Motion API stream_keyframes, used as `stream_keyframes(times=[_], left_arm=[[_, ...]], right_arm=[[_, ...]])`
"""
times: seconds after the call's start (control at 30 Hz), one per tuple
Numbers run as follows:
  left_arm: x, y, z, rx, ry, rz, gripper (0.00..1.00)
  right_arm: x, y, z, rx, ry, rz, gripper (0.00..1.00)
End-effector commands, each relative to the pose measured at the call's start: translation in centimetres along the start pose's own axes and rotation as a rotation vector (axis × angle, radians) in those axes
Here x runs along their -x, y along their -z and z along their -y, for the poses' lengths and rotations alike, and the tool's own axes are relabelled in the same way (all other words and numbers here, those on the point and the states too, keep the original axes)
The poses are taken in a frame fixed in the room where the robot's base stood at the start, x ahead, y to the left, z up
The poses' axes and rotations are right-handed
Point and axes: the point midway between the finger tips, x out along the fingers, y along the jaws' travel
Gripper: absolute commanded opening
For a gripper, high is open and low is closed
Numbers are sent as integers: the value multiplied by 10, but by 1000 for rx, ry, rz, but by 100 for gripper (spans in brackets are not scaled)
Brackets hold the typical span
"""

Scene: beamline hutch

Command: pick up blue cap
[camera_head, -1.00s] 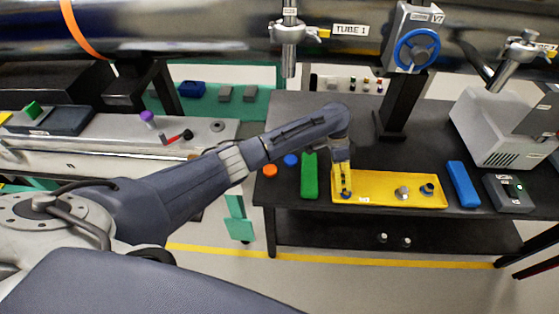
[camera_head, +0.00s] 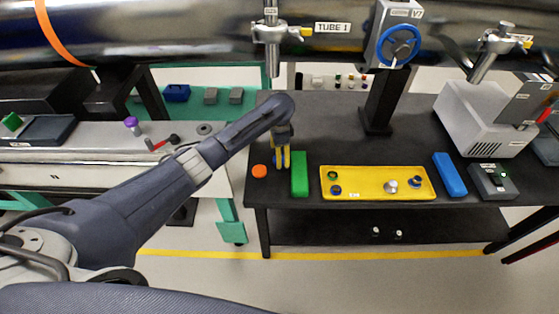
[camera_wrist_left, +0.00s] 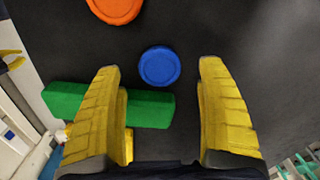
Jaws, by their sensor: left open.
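The blue cap (camera_wrist_left: 159,66) is a flat round disc lying on the black table, and in the left wrist view it sits between the two fingertips. In the head view it is mostly hidden behind the fingers. My left gripper (camera_head: 281,164) is open and empty, its yellow fingers pointing down at the cap. The wrist view shows a finger on each side of the cap; I cannot tell how far above the table the tips are. My right gripper is not in view.
An orange cap (camera_head: 260,171) lies left of the blue one. A green block (camera_head: 299,174) stands close by on the right. Farther right are a yellow tray (camera_head: 365,182) with several small parts, a blue block (camera_head: 449,175) and a grey box (camera_head: 493,181). The tube (camera_head: 200,35) runs overhead.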

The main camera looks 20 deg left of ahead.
Motion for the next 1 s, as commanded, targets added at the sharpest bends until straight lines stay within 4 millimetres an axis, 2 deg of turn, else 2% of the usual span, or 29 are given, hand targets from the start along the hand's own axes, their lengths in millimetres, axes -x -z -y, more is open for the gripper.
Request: stream_keyframes(times=[0.2,0.57,0.93,1.0], left_arm=[[-22,0,-1,1,-2,-1,74],[-27,0,0,0,-1,-1,74],[-27,0,0,0,0,-1,34],[-27,0,0,0,0,-1,30]], right_arm=[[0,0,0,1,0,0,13],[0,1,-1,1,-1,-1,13],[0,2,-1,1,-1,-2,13],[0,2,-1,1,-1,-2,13]])
